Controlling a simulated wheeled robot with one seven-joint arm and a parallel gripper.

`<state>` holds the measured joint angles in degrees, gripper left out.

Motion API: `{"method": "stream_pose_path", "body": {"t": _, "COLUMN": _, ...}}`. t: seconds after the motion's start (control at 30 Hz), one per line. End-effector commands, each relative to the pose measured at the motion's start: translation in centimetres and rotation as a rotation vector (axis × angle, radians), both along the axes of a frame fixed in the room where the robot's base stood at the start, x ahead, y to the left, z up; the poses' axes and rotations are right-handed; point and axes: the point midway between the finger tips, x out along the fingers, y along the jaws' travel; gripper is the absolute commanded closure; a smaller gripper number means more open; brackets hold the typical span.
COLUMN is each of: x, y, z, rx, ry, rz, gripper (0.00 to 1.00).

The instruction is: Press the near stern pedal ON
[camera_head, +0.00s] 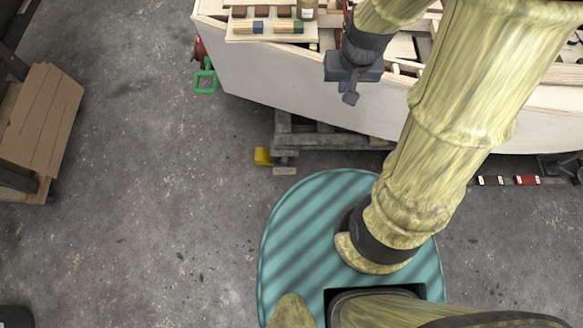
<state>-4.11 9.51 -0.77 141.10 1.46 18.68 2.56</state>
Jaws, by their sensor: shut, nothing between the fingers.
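My gripper (350,98) is shut and empty, pointing down in front of the pale plywood hull (290,95). On the floor at the right, a low dark strip carries a dark brown block (491,181) and a red block (527,181), each with pale ends. They look like pedals, but I cannot tell which is the near stern one, or whether either is pressed. My gripper is well to the left of them and higher up. My arm covers part of the floor and hull between.
A yellow block (263,157) is at the foot of the grey cradle (300,135) under the hull. A small tray (272,35) holds coloured blocks. A brown wooden box (42,120) stands at far left. The left floor is clear.

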Motion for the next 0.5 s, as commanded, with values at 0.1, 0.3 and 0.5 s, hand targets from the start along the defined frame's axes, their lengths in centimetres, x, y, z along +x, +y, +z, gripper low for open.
{"method": "stream_pose_path", "body": {"t": 0.1, "x": 1.2, "y": 0.8, "z": -5.8, "rx": 0.003, "ry": 0.018, "rz": 0.0, "gripper": 1.0}}
{"method": "stream_pose_path", "body": {"t": 0.3, "x": 3.0, "y": 2.3, "z": -13.0, "rx": 0.008, "ry": 0.044, "rz": -0.005, "gripper": 1.0}}
{"method": "stream_pose_path", "body": {"t": 0.5, "x": 4.6, "y": 3.8, "z": -20.4, "rx": 0.007, "ry": 0.069, "rz": -0.009, "gripper": 1.0}}
